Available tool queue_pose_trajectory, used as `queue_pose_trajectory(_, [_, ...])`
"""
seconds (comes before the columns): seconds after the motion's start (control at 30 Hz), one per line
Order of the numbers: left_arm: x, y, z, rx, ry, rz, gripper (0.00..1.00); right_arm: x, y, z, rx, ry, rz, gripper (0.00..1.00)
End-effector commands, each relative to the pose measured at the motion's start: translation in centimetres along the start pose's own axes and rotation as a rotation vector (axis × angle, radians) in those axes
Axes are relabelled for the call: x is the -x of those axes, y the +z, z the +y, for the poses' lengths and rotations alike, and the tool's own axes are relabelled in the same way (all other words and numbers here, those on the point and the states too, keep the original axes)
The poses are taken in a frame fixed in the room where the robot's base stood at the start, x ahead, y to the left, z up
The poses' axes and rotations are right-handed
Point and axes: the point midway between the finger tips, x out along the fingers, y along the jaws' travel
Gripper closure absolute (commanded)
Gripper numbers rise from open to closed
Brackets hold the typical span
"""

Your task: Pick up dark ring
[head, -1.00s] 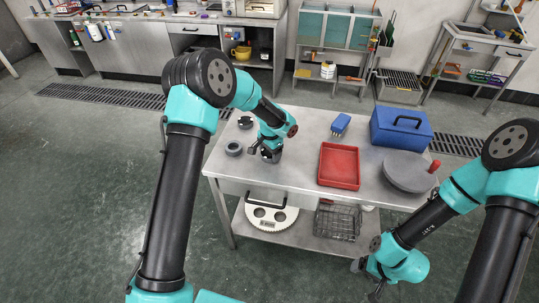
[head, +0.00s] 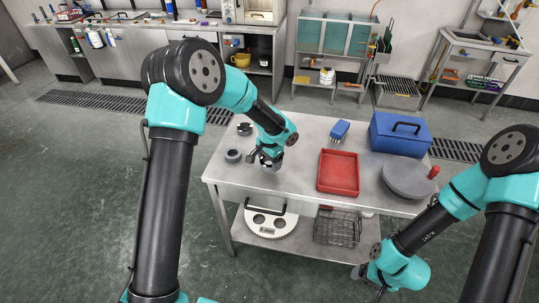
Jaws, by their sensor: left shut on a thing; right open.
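My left gripper (head: 268,163) is over the left part of the steel table (head: 300,185), pointing down. It is shut on a small dark thing that I take for the dark ring; the fingers hide most of it, and I cannot tell whether it touches the tabletop. A grey ring (head: 233,156) lies flat just left of the gripper. A small black round piece (head: 245,129) lies behind it, near the table's back left. My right gripper (head: 380,292) is open and empty, low in front of the table's right side.
A red tray (head: 339,190) is right of the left gripper. A white disc (head: 270,234) and wire basket (head: 337,229) are on the lower shelf.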

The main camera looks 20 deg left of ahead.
Motion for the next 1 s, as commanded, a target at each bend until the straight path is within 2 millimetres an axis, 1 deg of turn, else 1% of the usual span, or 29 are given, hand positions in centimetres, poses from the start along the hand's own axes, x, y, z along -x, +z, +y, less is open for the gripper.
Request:
queue_pose_trajectory(0.1, [0.4, 1.8, 2.1, -0.003, 0.0, 0.0, 0.55, 0.0, 0.0, 0.0, 0.0, 0.0, 0.0, 0.16])
queue_pose_trajectory(0.3, [0.7, 4.6, 5.6, -0.004, 0.0, -0.001, 0.55, 0.0, 0.0, 0.0, 0.0, 0.0, 0.0, 0.16])
queue_pose_trajectory(0.4, [0.9, 5.7, 7.0, -0.004, 0.0, 0.0, 0.55, 0.0, 0.0, 0.0, 0.0, 0.0, 0.0, 0.16])
queue_pose_trajectory(0.5, [1.0, 6.5, 7.9, -0.002, 0.0, 0.0, 0.55, 0.0, 0.0, 0.0, 0.0, 0.0, 0.0, 0.16])
queue_pose_trajectory(0.7, [1.1, 7.2, 8.8, 0.0, 0.0, 0.001, 0.55, 0.0, 0.0, 0.0, 0.0, 0.0, 0.0, 0.16])
queue_pose_trajectory(1.0, [1.1, 7.2, 8.8, 0.0, 0.0, 0.001, 0.55, 0.0, 0.0, 0.0, 0.0, 0.0, 0.0, 0.16])
